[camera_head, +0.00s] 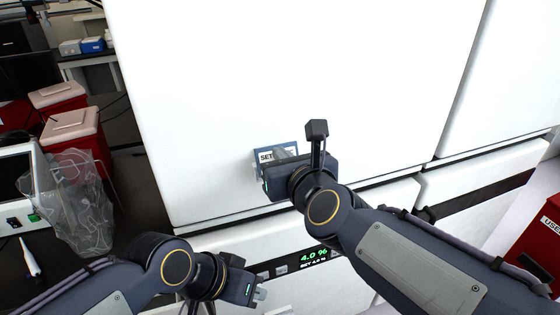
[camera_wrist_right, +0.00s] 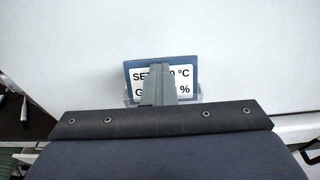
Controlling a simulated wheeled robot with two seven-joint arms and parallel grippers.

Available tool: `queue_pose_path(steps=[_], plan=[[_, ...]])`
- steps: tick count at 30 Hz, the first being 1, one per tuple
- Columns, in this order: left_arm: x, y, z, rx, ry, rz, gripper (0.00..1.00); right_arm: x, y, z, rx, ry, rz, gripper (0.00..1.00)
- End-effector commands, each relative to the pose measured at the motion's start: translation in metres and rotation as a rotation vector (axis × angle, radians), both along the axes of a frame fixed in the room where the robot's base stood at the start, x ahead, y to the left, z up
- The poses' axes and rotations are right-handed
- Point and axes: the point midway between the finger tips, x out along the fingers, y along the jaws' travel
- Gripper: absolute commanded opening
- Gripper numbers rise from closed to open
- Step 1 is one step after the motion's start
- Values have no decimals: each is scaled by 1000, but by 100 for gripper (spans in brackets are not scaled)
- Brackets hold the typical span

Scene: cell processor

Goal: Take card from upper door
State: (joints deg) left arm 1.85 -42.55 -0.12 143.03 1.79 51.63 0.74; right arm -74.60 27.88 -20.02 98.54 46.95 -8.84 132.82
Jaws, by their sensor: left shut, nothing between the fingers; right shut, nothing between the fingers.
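The card (camera_head: 264,155) is a blue-edged white card with black lettering on the front of the upper door (camera_head: 290,80), near its bottom edge. In the right wrist view the card (camera_wrist_right: 186,68) sits in a clear holder (camera_wrist_right: 131,97). My right gripper (camera_wrist_right: 160,72) is shut, with its fingers in front of the middle of the card, hiding part of the text. I cannot tell whether they touch it. In the head view my right gripper (camera_head: 283,153) also covers part of the card. My left gripper (camera_head: 262,293) is shut and empty, low in front of the lower unit.
Below the upper door is a panel with a green-lit display (camera_head: 314,256). Red boxes (camera_head: 75,135) and a clear plastic bag (camera_head: 85,210) stand at the left. A red bin (camera_head: 535,235) is at the right edge. The white door around the card is clear.

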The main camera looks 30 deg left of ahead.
Motion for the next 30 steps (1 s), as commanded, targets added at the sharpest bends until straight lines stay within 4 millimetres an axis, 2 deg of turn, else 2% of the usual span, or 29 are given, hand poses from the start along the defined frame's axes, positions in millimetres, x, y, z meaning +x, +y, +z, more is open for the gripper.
queue_pose_path(steps=[1, 14, 24, 30], plan=[[0, 0, 1, 0, 0, 0, 0, 1, 0, -8, -17, 12, 0, 0], [0, 0, 12, 0, 0, 0, 0, 1, 0, 6, -11, 4, -2, 0], [0, 0, 14, 0, 0, 0, 0, -1, 2, 36, -9, 1, 0, 0], [0, 0, 14, 0, 0, 0, 0, 0, 0, 43, -4, 1, 0, 0]])
